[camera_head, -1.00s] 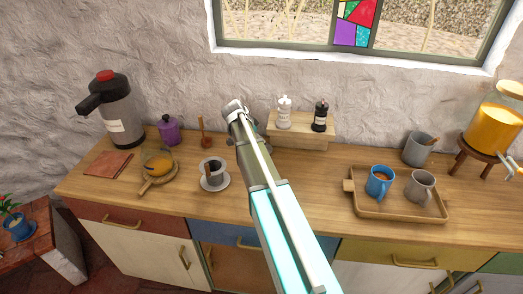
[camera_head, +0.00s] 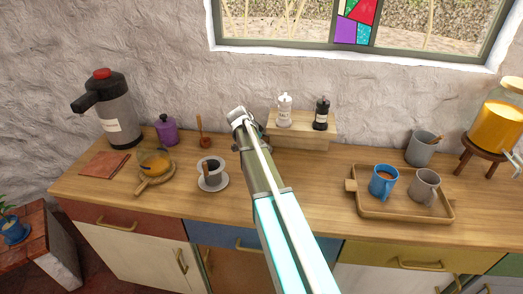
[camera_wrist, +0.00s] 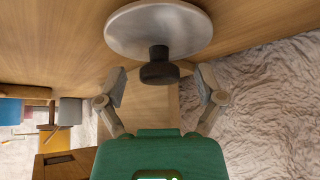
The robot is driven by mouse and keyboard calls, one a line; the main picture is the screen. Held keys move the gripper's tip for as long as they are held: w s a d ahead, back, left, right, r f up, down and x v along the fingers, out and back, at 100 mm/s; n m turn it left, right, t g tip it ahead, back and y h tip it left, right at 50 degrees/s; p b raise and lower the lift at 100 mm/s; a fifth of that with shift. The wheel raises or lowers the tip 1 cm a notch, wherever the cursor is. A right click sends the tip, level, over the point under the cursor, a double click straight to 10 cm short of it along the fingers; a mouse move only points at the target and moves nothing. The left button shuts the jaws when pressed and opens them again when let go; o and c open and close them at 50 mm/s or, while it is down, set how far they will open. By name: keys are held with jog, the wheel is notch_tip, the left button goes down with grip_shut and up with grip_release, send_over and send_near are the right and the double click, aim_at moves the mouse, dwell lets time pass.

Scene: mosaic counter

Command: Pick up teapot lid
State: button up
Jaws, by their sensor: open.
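The teapot lid, a grey disc (camera_wrist: 150,32) with a dark round knob (camera_wrist: 158,70), shows at the top of the wrist view against the wooden counter. In that view my gripper (camera_wrist: 160,82) has its two fingers spread, one on each side of the knob with gaps between. The knob appears level with the fingertips; I cannot tell the exact depth. Nothing is held. No teapot is identifiable.
A wooden riser (camera_head: 300,138) with white (camera_head: 284,112) and black (camera_head: 320,116) shakers stands right of my arm by the wall. A cup on a saucer (camera_head: 222,184) is left of it. A tray (camera_head: 385,212) with two mugs lies right. Counter between arm and tray is clear.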

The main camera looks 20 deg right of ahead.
grip_shut()
dwell(0.5)
jog(key=shift+r, duration=0.1)
jog(key=shift+s+a+r+p, duration=0.1)
jog(key=shift+s+r+p, duration=0.05)
jog(key=shift+r+p, duration=0.3)
notch_tip(320, 180, up, 6)
jog(key=p, duration=0.6)
jog(key=s+a, duration=0.5)
jog(key=s, duration=0.3)
jog(key=s+a, duration=0.6)
jog(key=s, duration=0.2)
jog(key=shift+s, duration=0.15)
